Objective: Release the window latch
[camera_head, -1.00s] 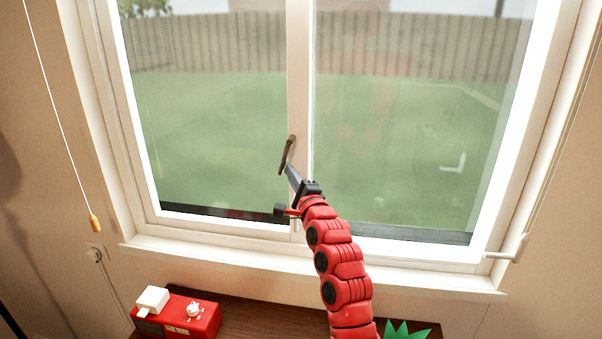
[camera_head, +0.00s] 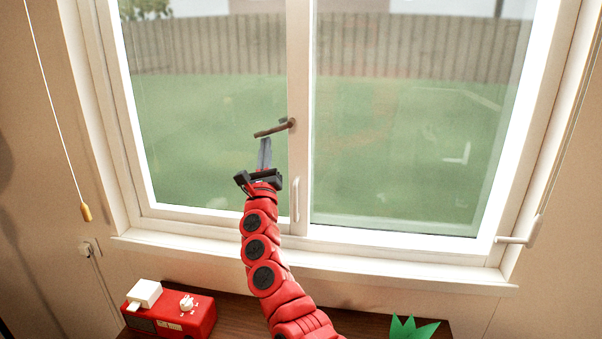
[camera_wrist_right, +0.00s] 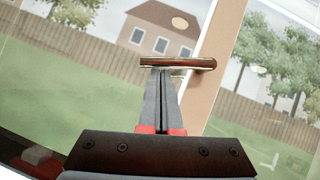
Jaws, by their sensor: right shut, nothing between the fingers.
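The window latch (camera_head: 272,129) is a dark brown handle on the white centre post of the window. It points left from its pivot on the post, nearly level, its free end slightly lower. It also shows in the right wrist view (camera_wrist_right: 178,63), lying across above the fingertips. My right gripper (camera_head: 265,141) is shut and empty. Its tips are just below the latch's free part; in the wrist view they seem to meet its underside, though I cannot tell for sure if they touch. My left gripper is not in view.
A white pull handle (camera_head: 295,200) sits lower on the centre post. The window sill (camera_head: 330,268) runs below. A red toaster-like box (camera_head: 170,312) and a green spiky leaf-shaped thing (camera_head: 412,328) stand on the wooden surface. Cords hang at both sides.

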